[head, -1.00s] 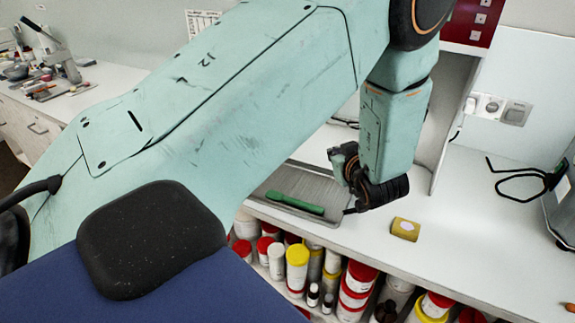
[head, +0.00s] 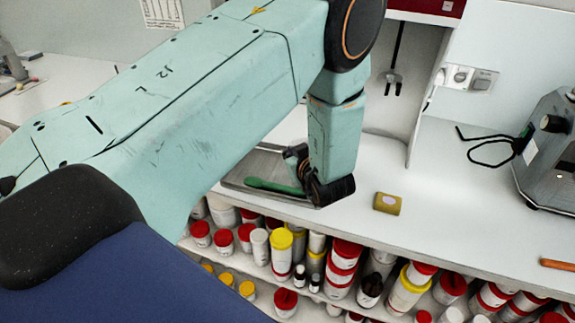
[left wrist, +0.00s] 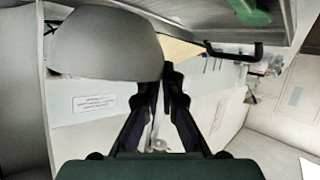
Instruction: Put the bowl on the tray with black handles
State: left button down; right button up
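A grey, rounded bowl (left wrist: 105,42) shows in the left wrist view, with the tips of my left gripper (left wrist: 170,78) closed at its rim. In the head view my left gripper (head: 303,178) is low at the right part of the metal tray (head: 262,165), and the arm hides the bowl. The tray (left wrist: 205,18) also shows along the top of the left wrist view, with a black handle (left wrist: 235,52) on its edge. A green object (head: 272,187) lies in the tray. The bowl appears apart from the tray. My right gripper is not in view.
A small yellow box (head: 387,202) lies on the white counter right of the tray. A grey machine (head: 550,150) and an orange stick (head: 558,264) are farther right. Jars with red and yellow lids (head: 283,250) fill the shelf below.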

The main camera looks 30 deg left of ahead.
pick_arm(q)
notch_tip(320, 180, down, 3)
jog(key=shift+d+r, duration=0.15)
jog(key=shift+r, duration=0.05)
jog(key=shift+f, duration=0.4)
jog(key=shift+s+a+f, duration=0.1)
jog(key=shift+a+f, duration=0.1)
jog(key=shift+a, duration=0.05)
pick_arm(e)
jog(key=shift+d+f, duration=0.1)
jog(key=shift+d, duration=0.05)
pick_arm(q)
jog(key=c, duration=1.6)
grip_release()
jog(key=shift+d, duration=0.2)
jog(key=shift+o, duration=0.4)
jog(key=shift+a, duration=0.1)
jog(key=shift+r, duration=0.15)
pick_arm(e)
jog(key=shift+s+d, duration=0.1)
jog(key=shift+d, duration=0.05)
